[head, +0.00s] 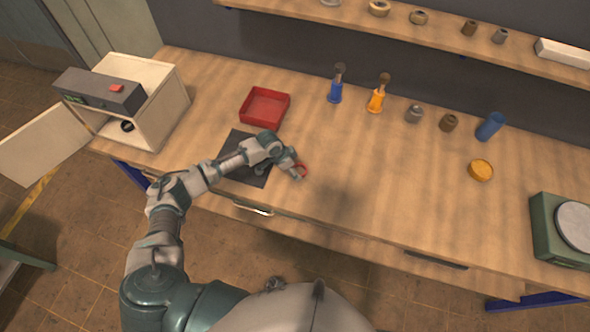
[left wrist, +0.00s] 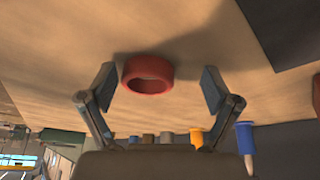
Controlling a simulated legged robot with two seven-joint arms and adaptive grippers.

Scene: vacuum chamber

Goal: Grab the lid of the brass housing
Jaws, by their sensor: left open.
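No lidded brass housing can be made out for sure. A round, flat orange-yellow piece (head: 481,171) lies on the right of the bench; I cannot tell if it is brass or a lid. My left gripper (head: 298,172) is low over the bench beside a dark mat, far to the left of that piece. In the left wrist view my left gripper (left wrist: 158,82) is open. A red ring (left wrist: 150,67) lies between its spread fingers, nearer the left one, not gripped. The ring also shows in the head view (head: 302,167), partly hidden by the gripper. My right gripper is out of view.
A red tray (head: 265,106) stands behind the dark mat (head: 257,178). An open white chamber (head: 165,98) is left. The front middle is clear.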

